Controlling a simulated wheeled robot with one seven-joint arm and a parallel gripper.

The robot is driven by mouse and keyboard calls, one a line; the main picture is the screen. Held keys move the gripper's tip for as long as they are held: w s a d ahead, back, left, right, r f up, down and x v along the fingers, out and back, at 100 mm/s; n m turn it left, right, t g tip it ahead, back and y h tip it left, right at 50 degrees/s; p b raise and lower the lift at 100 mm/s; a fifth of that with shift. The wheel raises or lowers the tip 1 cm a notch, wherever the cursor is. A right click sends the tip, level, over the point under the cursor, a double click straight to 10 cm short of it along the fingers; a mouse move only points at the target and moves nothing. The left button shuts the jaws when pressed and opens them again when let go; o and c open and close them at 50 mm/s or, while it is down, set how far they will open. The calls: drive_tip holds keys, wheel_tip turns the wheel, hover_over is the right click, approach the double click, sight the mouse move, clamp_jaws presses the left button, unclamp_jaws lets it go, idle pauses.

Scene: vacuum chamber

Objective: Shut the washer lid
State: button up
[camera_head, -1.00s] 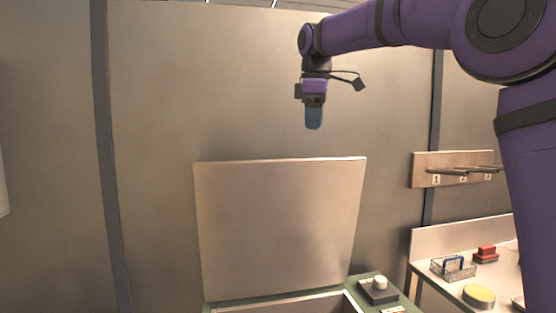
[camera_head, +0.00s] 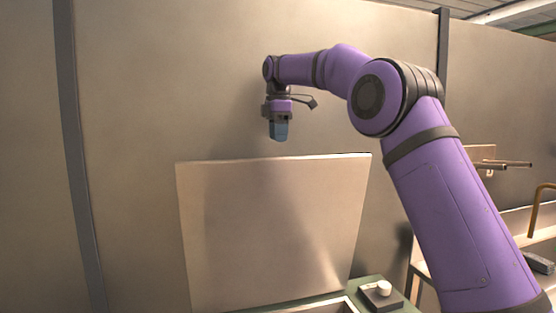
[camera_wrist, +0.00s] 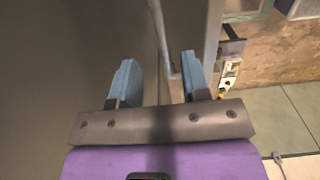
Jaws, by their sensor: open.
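The washer lid (camera_head: 272,230) is a large pale beige panel, standing raised at the back of the green-topped washer (camera_head: 398,306). Only a strip of the washer's opening shows at the bottom edge of the head view. My gripper (camera_head: 279,134) points down just above the lid's top edge, near its middle, and appears apart from it. In the wrist view my gripper (camera_wrist: 158,80) shows two blue fingers spread apart with nothing between them. How far the gripper is in front of or behind the lid is hard to tell.
A dark block with a white knob (camera_head: 382,291) sits on the washer's right side. A wall rack with pegs (camera_head: 485,163) and a bench (camera_head: 520,215) stand at the right, partly behind my arm. A plain wall panel (camera_head: 130,130) is behind the lid.

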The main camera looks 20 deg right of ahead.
sight(278, 158)
wheel_tip(278, 158, down, 7)
drive_tip(key=shift+f, duration=0.2)
idle(0.3)
clamp_jaws()
